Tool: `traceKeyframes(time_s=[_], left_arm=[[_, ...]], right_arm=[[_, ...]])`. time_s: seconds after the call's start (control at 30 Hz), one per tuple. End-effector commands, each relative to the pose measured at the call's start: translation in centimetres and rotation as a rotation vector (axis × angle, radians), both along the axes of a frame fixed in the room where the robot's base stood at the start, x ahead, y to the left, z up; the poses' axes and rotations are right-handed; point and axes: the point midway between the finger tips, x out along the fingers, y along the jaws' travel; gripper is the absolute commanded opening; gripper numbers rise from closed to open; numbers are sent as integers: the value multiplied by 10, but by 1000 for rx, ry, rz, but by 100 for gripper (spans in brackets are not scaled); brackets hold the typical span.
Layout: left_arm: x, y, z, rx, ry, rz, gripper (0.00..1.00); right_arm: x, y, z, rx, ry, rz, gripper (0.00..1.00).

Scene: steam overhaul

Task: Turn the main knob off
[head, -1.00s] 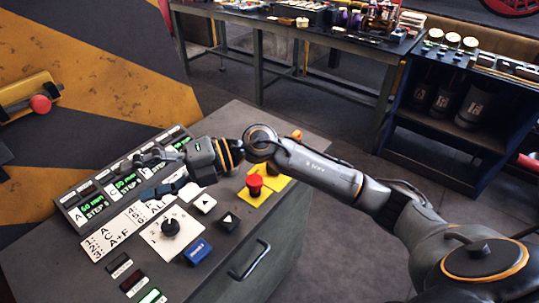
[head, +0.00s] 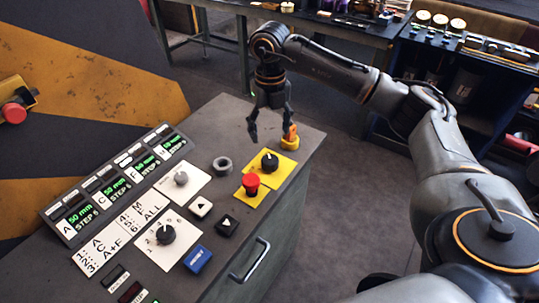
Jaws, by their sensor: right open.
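The control console (head: 215,118) carries several knobs; no label tells me which is the main one. At its far right corner an orange knob (head: 291,132) stands on a round yellow base. A black knob (head: 268,163) sits on a yellow plate just in front. My right gripper (head: 270,132) points down over this corner, open and empty. Its right finger is close to the orange knob and overlaps it in the picture; I cannot tell whether they touch. My left gripper is not in view.
A red mushroom button (head: 251,181) stands beside the black knob. A numbered black dial (head: 166,234), a grey knob (head: 181,179), a grey ring (head: 222,164) and a blue switch (head: 197,258) are nearer and left. A workbench (head: 330,28) stands behind, with open floor between.

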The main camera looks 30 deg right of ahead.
Motion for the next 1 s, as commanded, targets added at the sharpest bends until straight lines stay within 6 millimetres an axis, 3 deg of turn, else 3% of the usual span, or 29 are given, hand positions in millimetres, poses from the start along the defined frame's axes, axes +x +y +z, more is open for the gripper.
traceKeyframes(time_s=[0.3, 0.5, 0.9, 0.93, 1.0], left_arm=[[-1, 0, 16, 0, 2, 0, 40], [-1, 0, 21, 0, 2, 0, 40], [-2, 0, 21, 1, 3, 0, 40], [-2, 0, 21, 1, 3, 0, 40], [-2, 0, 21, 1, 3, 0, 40]], right_arm=[[-1, 1, -67, 2, 5, 2, 69], [0, 1, -93, 3, 1, 2, 69], [0, 1, -103, 3, -1, 2, 69], [0, 1, -103, 3, -1, 2, 67], [0, 1, -103, 3, -1, 2, 53]])
